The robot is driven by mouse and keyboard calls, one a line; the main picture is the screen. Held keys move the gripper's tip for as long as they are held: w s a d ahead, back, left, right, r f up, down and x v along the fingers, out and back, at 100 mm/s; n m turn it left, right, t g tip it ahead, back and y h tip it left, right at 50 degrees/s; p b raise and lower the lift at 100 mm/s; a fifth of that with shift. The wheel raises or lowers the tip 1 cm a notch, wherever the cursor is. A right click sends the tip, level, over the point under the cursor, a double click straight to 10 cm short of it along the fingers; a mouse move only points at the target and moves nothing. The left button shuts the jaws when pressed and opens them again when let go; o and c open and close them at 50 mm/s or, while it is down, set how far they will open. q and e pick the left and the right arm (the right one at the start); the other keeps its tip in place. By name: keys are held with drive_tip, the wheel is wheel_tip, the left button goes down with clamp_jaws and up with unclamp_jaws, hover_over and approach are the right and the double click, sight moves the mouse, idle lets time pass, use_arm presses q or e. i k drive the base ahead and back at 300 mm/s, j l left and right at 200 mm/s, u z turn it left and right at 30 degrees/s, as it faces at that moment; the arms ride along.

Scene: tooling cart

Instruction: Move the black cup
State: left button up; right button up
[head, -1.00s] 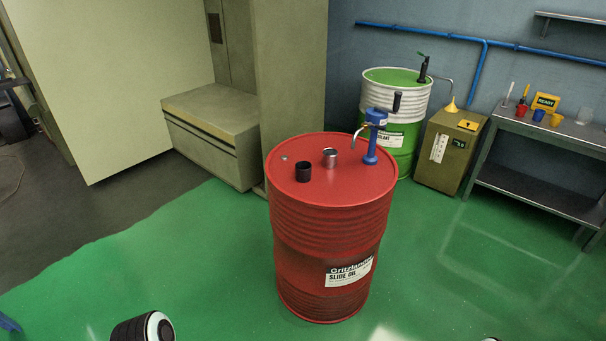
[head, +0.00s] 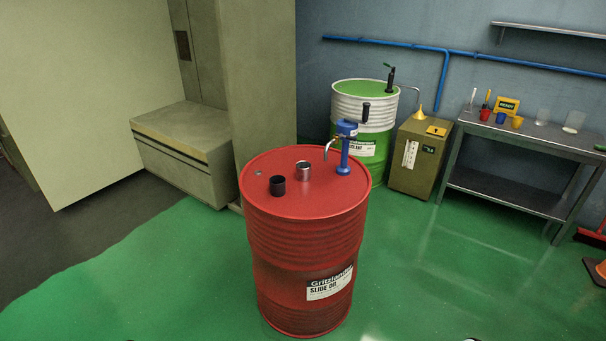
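The black cup (head: 277,186) stands upright on the lid of the red drum (head: 305,215), toward the front left of the lid. A silver metal cup (head: 303,170) stands just behind and to the right of it, apart from it.
A blue hand pump (head: 345,150) rises from the drum lid at the right. Behind are a green and white drum (head: 364,105), a brown cabinet (head: 416,165) and a metal bench (head: 510,142) with small cups. Green floor is clear around the red drum's front.

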sight(278, 186)
drive_tip(key=z, duration=0.25)
drive_tip(key=i+j+z, duration=0.25)
drive_tip(key=z, duration=0.2)
drive_tip(key=i+j+z, duration=0.15)
drive_tip(key=j+z, duration=0.3)
drive_tip(key=i+j, duration=0.1)
drive_tip(key=j, duration=0.3)
drive_tip(key=i+j+z, duration=0.15)
drive_tip(key=j, duration=0.6)
drive_tip(key=z, duration=0.05)
